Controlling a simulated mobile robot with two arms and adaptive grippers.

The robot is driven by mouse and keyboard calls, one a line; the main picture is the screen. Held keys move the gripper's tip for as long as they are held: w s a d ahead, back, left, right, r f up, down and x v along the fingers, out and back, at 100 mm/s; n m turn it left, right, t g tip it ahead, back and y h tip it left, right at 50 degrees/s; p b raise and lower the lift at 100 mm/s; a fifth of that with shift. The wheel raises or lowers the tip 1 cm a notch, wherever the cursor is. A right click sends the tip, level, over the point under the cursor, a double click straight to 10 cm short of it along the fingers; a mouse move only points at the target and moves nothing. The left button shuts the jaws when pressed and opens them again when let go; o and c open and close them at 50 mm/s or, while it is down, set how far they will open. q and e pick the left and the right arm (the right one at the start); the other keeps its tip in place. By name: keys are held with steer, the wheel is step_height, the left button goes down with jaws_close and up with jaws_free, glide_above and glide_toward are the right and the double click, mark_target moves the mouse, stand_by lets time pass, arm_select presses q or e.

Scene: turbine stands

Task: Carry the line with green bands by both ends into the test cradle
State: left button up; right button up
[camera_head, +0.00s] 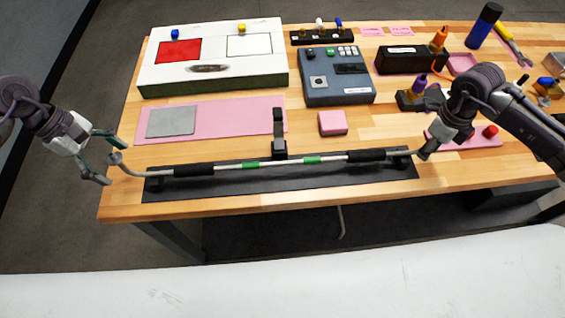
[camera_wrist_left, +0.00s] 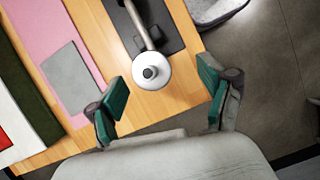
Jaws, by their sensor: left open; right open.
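The line with green bands (camera_head: 229,168) is a thin metal tube with black sleeves and two green bands. It runs left to right above a long dark base plate (camera_head: 300,185) at the table's front; a black upright holder (camera_head: 279,146) stands behind its middle. I cannot tell whether this is the test cradle. In the left wrist view, the round end fitting (camera_wrist_left: 151,71) lies just ahead of and between the open fingers (camera_wrist_left: 163,92). My right gripper (camera_head: 421,154) is open at the line's right end, partly hiding it.
Behind are a pink mat with a grey plate (camera_head: 172,121), a white-topped box (camera_head: 212,85), a grey-blue tester (camera_head: 335,90) and a pink block (camera_head: 332,123). A red-capped part on a pink mat (camera_head: 480,140) and several tools crowd the right side.

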arm_select(q)
steer(key=v, duration=0.8)
arm_select(e)
steer(key=shift+w+a+r, duration=0.2)
steer(key=shift+w, duration=0.05)
arm_select(q)
steer(key=shift+d, duration=0.1)
arm_select(e)
steer(key=o, duration=0.7)
steer(key=shift+w+f, duration=0.1)
steer(key=shift+o, duration=0.8)
steer(key=shift+w+a, duration=0.1)
steer(key=shift+a, duration=0.15)
steer(key=shift+d, duration=0.2)
arm_select(q)
steer(key=shift+w+f, duration=0.1)
arm_select(e)
steer(key=r, duration=1.2)
steer(key=shift+s+d, duration=0.25)
steer(key=shift+s, duration=0.15)
steer(key=shift+f, duration=0.1)
